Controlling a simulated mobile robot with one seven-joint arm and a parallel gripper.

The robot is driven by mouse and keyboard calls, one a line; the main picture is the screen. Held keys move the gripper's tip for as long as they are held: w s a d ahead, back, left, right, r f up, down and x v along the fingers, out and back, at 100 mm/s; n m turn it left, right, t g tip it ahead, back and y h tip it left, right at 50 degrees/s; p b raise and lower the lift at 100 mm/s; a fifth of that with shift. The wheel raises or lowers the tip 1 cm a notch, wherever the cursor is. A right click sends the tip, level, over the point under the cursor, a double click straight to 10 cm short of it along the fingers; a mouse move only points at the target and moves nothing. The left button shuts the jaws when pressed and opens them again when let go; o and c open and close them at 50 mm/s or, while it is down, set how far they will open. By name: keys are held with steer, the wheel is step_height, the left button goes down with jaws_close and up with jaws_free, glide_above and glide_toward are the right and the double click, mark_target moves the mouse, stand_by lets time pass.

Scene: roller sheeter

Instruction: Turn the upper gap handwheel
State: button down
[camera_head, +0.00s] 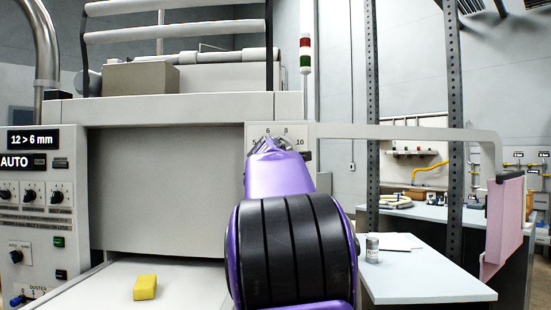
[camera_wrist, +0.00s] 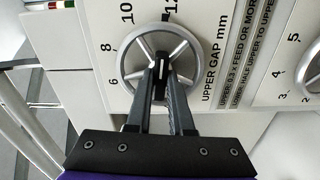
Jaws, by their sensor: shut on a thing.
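The upper gap handwheel (camera_wrist: 126,62) is a silver spoked wheel on a white panel in the wrist view, with a dial numbered 6 to 12 and the label "UPPER GAP mm". My gripper (camera_wrist: 161,65) is over the wheel's hub, its two dark fingers shut on the handwheel at the middle. A dark piece with a white mark shows between the fingertips. In the head view my purple arm hides most of the wheel; only the dial plate (camera_head: 309,131) shows above it.
A second wheel (camera_wrist: 313,75) with a lower-numbered dial is at the right of the wrist view. A yellow block (camera_head: 145,287) lies on the sheeter's bed. A control panel (camera_head: 40,215) reads "12 > 6 mm". A grey table (camera_head: 430,272) with a small can (camera_head: 372,247) stands at right.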

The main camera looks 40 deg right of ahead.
steer(key=shift+r+m, duration=0.1)
steer(key=shift+m, duration=0.4)
steer(key=c, duration=0.8)
jaws_free()
